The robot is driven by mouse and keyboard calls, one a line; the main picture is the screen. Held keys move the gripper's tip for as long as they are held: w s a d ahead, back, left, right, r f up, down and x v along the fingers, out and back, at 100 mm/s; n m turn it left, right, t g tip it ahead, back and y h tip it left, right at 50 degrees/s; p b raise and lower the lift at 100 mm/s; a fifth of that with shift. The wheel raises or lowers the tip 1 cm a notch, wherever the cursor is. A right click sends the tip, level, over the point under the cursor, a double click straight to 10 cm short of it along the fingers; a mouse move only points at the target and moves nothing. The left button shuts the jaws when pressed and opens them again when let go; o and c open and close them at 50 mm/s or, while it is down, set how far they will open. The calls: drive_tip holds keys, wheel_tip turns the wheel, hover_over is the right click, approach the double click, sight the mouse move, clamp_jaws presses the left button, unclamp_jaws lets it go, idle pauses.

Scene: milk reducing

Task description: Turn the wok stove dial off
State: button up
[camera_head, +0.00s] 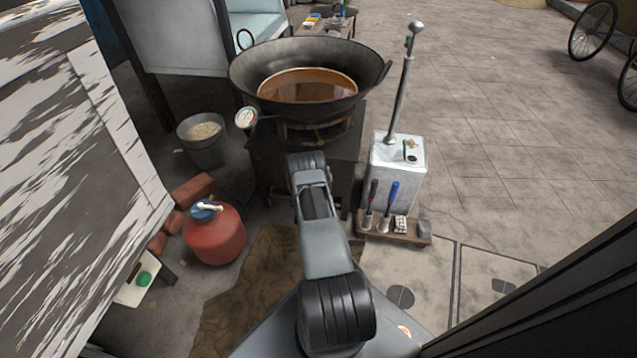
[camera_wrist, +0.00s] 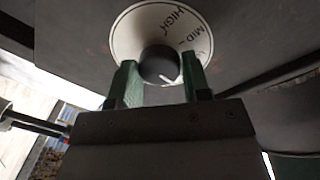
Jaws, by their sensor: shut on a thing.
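The wok stove (camera_head: 345,175) is a dark block below the large wok (camera_head: 372,75) of brown liquid in the head view. In the wrist view its dial is a dark round knob (camera_wrist: 159,64) on a white disc (camera_wrist: 137,29) marked HIGH and MID. A white pointer line on the knob points to the lower right. My gripper (camera_wrist: 160,82) has its green fingers on either side of the knob, shut on it. In the head view my arm hides the dial and the gripper.
A red gas tank (camera_head: 215,238) stands left of my arm, and a grey bucket (camera_head: 203,150) stands behind it. A white box (camera_head: 397,165) with a metal post stands right of the stove, above a small wooden shelf (camera_head: 415,233) with tools. Paving at the right is open.

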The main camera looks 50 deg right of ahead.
drive_tip(key=o, duration=0.9)
drive_tip(key=p+v, duration=0.4)
drive_tip(key=v, duration=1)
